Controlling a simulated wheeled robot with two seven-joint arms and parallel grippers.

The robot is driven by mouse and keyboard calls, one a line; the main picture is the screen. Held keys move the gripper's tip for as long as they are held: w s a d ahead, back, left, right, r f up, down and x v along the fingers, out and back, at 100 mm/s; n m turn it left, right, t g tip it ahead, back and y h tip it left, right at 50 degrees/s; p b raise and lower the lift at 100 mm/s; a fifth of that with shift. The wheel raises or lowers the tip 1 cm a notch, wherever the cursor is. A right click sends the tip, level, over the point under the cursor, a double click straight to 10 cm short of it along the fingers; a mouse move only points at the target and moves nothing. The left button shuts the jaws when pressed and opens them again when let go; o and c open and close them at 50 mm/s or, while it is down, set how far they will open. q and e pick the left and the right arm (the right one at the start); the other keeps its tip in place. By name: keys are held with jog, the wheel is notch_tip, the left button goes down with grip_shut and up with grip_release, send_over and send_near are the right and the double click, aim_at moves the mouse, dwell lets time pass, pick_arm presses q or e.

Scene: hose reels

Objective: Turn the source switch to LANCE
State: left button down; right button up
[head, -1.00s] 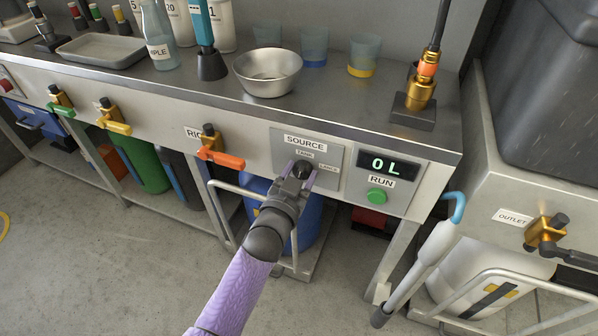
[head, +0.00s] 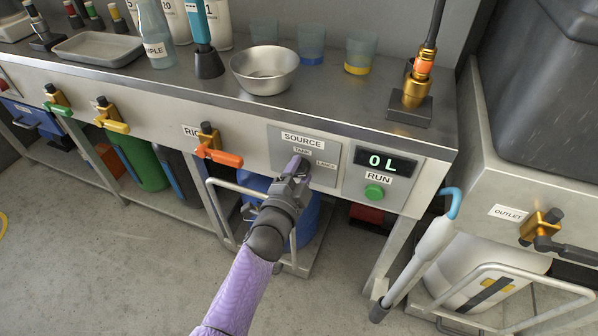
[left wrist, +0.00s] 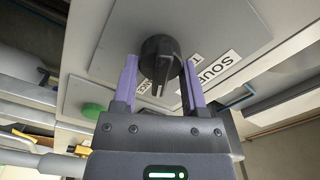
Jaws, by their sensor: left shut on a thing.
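The source panel (head: 277,151) is a grey plate on the bench front, with SOURCE above, a TANK label (head: 301,150) and a LANCE label (head: 326,164) to its right. My left gripper (head: 299,166) is at the panel and covers most of the switch in the head view. In the left wrist view, the black switch knob (left wrist: 158,55) sits between the two purple fingers of my left gripper (left wrist: 160,72), which is shut on it. My right gripper is not in view.
Right of the panel are a display (head: 382,162) reading 0 L and a green RUN button (head: 374,192). An orange-handled valve (head: 218,153) is to the left. A metal bowl (head: 265,72) stands on the bench above. A cart handle (head: 225,184) stands below left.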

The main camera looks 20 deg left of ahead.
pick_arm(q)
jog(key=shift+f+m, duration=0.15)
jog(key=shift+m, duration=0.75)
jog(key=shift+c, duration=0.6)
grip_release()
